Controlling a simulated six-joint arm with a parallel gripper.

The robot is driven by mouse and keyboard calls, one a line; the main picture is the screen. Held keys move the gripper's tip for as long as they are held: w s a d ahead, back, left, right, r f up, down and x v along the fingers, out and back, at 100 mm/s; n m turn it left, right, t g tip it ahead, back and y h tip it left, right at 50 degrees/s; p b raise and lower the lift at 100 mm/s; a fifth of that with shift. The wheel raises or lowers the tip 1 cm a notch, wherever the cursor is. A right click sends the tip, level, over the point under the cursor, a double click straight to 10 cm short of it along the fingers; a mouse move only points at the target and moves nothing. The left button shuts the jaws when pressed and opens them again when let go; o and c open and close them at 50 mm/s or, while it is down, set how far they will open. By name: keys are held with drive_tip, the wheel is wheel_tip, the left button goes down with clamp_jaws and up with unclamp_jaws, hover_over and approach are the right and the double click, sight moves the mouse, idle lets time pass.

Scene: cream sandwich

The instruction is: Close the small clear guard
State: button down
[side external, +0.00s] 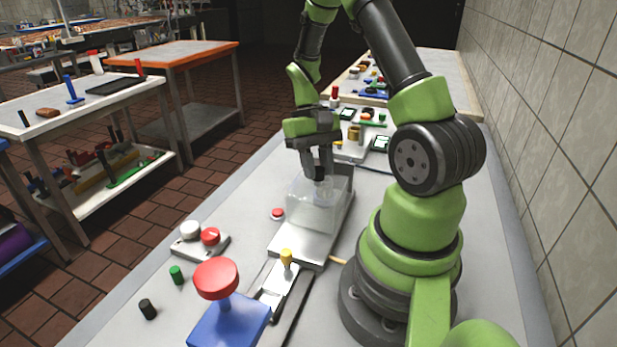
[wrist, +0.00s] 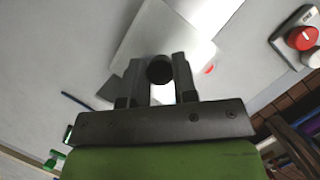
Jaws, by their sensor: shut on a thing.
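The small clear guard (side external: 315,208) is a see-through box-shaped cover on a light grey metal machine (side external: 300,246) in the middle of the bench. A dark round knob (wrist: 160,70) sits at the guard's top. My gripper (side external: 317,172) points down at the guard and is shut on this knob. In the wrist view my two fingers (wrist: 160,76) stand either side of the knob. The guard looks lowered over the machine bed, but I cannot tell whether it is fully seated.
A box with a white and a red button (side external: 210,236) stands left of the machine. A blue block with a red mushroom top (side external: 217,279) is at the front. A small red button (side external: 277,213) lies close beside the machine. My arm base is to its right.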

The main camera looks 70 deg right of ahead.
drive_tip(key=d, duration=0.5)
drive_tip(key=shift+d, duration=0.1)
drive_tip(key=c, duration=0.9)
unclamp_jaws()
drive_tip(key=v, duration=1)
